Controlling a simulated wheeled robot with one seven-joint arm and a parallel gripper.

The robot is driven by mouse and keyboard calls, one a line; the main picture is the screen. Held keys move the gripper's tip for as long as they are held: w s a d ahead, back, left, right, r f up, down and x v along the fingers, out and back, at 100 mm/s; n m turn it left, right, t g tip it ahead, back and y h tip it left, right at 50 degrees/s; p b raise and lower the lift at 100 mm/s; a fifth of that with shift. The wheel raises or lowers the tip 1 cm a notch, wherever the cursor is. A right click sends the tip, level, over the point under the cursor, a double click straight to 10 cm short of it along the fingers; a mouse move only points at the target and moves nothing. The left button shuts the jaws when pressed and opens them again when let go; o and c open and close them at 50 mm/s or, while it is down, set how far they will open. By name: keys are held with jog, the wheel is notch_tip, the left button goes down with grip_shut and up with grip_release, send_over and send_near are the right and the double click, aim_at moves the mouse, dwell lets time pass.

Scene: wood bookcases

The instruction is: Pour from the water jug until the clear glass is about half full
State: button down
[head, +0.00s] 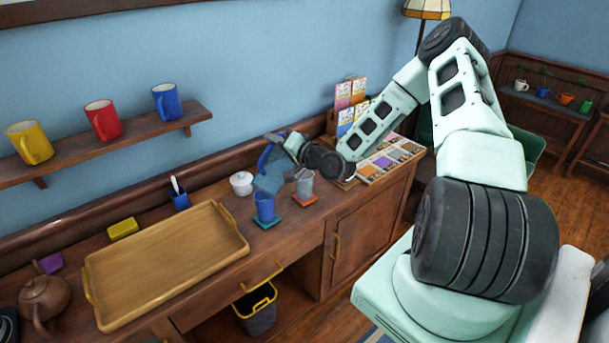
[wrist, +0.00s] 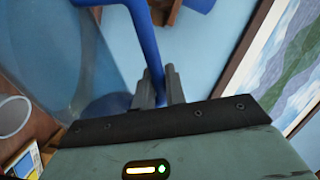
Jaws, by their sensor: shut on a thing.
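My gripper (wrist: 160,90) is shut on the blue handle (wrist: 141,45) of the water jug. The jug's clear bluish body (wrist: 50,40) fills the upper left of the wrist view. In the head view the jug (head: 268,181) looks tilted above the counter, behind the blue cup. The clear glass (head: 304,184) stands upright on an orange coaster (head: 305,201), just right of the jug. A clear round rim, likely this glass (wrist: 13,108), shows at the left edge of the wrist view. I cannot tell the water level in the glass or whether water is flowing.
A blue cup (head: 264,206) stands on a teal coaster (head: 268,223), close to the glass. A white lidded bowl (head: 241,183) and a blue holder (head: 179,199) are to the left. A wooden tray (head: 165,262) covers much of the left counter. A card rack (head: 348,98) stands behind right.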

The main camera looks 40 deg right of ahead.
jog(key=shift+w+d+f+m, duration=0.15)
jog(key=shift+d+f+m, duration=0.4)
jog(key=shift+d+m, duration=0.15)
dwell(3.0)
